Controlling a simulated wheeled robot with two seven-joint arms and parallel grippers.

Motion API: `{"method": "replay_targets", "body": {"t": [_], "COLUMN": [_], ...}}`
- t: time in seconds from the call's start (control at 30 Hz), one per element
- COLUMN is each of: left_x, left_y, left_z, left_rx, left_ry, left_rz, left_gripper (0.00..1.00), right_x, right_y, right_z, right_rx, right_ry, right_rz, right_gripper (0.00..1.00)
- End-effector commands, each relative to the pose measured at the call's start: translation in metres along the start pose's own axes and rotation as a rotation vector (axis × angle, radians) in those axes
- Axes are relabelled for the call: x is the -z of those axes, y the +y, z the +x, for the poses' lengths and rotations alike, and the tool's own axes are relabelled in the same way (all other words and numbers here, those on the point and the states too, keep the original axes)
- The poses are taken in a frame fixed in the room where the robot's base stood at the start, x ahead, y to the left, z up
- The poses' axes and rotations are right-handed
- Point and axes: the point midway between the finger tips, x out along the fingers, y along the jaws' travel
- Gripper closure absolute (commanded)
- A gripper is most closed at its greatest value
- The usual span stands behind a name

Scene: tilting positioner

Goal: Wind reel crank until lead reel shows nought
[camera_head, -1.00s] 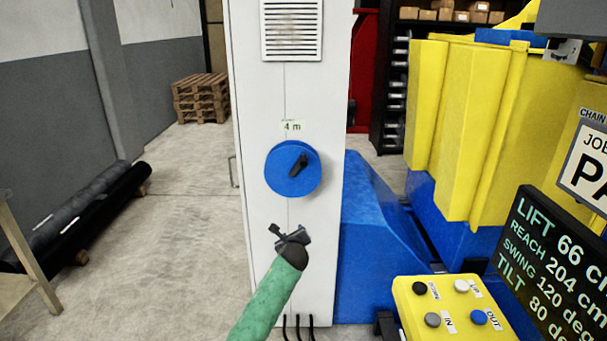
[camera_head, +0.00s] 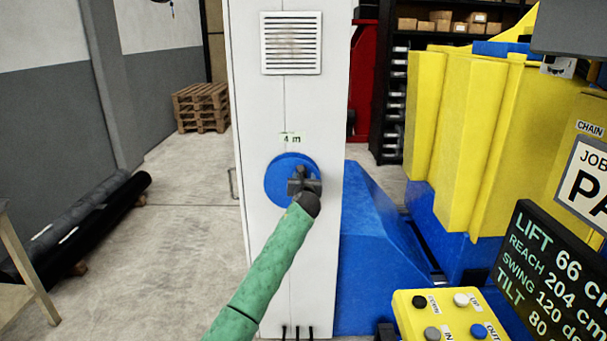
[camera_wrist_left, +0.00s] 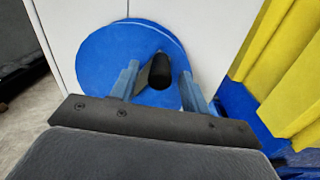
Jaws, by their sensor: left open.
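The lead reel (camera_head: 274,178) is a blue disc on the front of a white cabinet, and a small label above it (camera_head: 292,139) reads 4 m. My left gripper (camera_head: 304,176) is in front of the reel and hides its crank in the head view. In the left wrist view the blue reel (camera_wrist_left: 95,70) fills the middle, and the dark crank knob (camera_wrist_left: 161,70) stands between the two open fingers of my left gripper (camera_wrist_left: 158,84). I cannot tell whether either finger touches the knob. My right gripper is not in view.
A yellow button box (camera_head: 440,318) and a dark readout board (camera_head: 550,270) stand at the lower right. A blue base (camera_head: 375,250) and yellow machine parts (camera_head: 470,130) lie right of the cabinet (camera_head: 260,240).

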Motion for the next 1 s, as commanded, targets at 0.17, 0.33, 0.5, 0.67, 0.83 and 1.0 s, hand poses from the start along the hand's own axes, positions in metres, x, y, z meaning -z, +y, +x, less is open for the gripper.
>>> {"method": "replay_targets", "body": {"t": [0.17,0.33,0.5,0.67,0.83,1.0], "left_x": [-0.001,0.0,0.0,0.0,0.0,0.0], "left_y": [0.0,0.0,0.0,0.0,0.0,0.0], "left_z": [0.016,0.021,0.021,0.021,0.021,0.021], "left_rx": [0.0,0.001,0.001,0.001,0.001,0.001], "left_ry": [0.0,0.0,0.0,0.0,0.0,-0.001], "left_rz": [0.0,0.0,0.0,0.0,-0.001,0.004], "left_gripper": [0.54,0.54,0.54,0.75,1.0,1.0], "right_x": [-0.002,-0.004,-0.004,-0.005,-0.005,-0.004], "right_y": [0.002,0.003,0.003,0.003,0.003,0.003], "right_z": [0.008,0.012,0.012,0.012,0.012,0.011], "right_rx": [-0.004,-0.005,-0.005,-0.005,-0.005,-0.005], "right_ry": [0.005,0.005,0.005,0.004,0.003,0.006], "right_rz": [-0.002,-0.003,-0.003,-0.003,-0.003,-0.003], "right_gripper": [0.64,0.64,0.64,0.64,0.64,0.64]}}
